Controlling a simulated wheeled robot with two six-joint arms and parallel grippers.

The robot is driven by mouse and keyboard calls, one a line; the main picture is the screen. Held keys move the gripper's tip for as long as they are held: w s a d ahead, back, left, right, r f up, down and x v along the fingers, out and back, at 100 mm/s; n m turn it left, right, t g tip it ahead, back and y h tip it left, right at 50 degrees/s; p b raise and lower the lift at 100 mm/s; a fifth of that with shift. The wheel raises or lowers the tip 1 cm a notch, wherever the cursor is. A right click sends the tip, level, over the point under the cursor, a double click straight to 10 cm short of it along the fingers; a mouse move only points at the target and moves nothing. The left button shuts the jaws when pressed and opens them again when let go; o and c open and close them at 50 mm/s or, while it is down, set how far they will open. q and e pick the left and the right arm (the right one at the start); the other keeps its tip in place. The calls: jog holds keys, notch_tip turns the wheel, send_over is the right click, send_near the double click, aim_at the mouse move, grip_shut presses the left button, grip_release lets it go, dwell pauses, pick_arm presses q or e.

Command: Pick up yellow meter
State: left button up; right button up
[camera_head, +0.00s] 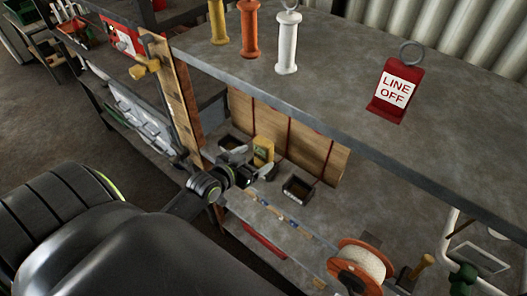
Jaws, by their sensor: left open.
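The yellow meter (263,149) is a small upright block on the lower shelf, under the grey top, in front of a wooden board. My left gripper (253,164) reaches in from the left, beneath the edge of the top. Its pale fingertips are apart, one on each side of the meter's near side in this view. The lower part of the meter is partly hidden by the gripper. I cannot tell whether the fingers touch it. My right gripper is not in view.
Dark open boxes stand left (232,143) and right (298,191) of the meter. The grey top (330,95) overhangs the shelf, with a wooden post (172,85) at its left end. A red LINE OFF sign (396,91) stands above. An orange spool (360,266) is lower right.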

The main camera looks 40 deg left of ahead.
aim_at(260, 155)
pick_arm(q)
jog(key=shift+w+f, duration=0.25)
jog(key=shift+w, duration=0.45)
jog(key=shift+p+x, duration=0.6)
jog(key=shift+x, duration=1.35)
jog(key=shift+w+d+f, duration=0.1)
jog(key=shift+w+f, duration=0.05)
jog(key=shift+w, duration=0.55)
